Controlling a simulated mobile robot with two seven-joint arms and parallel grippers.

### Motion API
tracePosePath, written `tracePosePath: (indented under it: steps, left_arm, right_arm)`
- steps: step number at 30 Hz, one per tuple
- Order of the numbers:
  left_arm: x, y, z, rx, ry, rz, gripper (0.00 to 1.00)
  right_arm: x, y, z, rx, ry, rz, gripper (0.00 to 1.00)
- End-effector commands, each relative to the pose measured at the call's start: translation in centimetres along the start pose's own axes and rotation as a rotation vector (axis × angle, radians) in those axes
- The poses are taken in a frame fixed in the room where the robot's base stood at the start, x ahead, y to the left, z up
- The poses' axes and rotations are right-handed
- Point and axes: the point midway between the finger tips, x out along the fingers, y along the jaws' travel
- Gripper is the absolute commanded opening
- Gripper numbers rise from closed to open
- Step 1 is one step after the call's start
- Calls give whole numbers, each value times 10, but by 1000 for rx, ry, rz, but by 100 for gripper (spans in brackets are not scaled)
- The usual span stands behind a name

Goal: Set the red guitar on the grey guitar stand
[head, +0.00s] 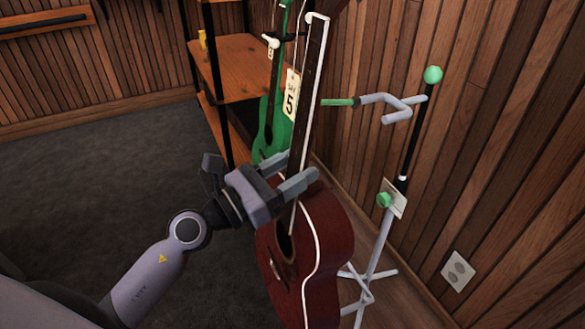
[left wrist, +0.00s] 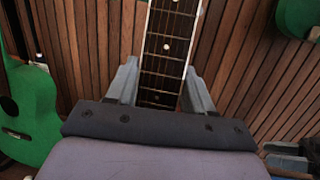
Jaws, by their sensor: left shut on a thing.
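The red guitar (head: 323,249) hangs upright in the head view, neck up, with its dark fretboard also in the left wrist view (left wrist: 167,50). My left gripper (head: 297,171) is shut on its neck, just above the body. In the left wrist view the two fingers (left wrist: 158,88) stand on either side of the neck. The grey guitar stand (head: 378,243) is to the right of the guitar, by the wooden wall. It has a grey forked hook, green knobs and splayed legs. The guitar body hides part of the stand's foot.
A green guitar (head: 268,127) with a tag hangs behind the red one, also in the left wrist view (left wrist: 29,110). A wooden shelf (head: 240,70) stands at its left. A socket (head: 458,271) is on the right wall. The dark carpet at left is clear.

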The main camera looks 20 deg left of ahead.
Motion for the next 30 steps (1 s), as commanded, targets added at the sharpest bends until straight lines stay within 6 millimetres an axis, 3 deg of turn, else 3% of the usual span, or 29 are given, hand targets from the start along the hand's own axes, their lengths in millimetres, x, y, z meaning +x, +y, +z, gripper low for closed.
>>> tracePosePath:
  steps: [3, 30]
  left_arm:
    - [5, 0, 5, 1, -13, 2, 0]
    - [67, -11, -13, 1, -14, 2, 0]
  right_arm:
    - [0, 0, 0, -1, -1, 1, 43]
    - [0, 0, 1, 4, -2, -2, 43]
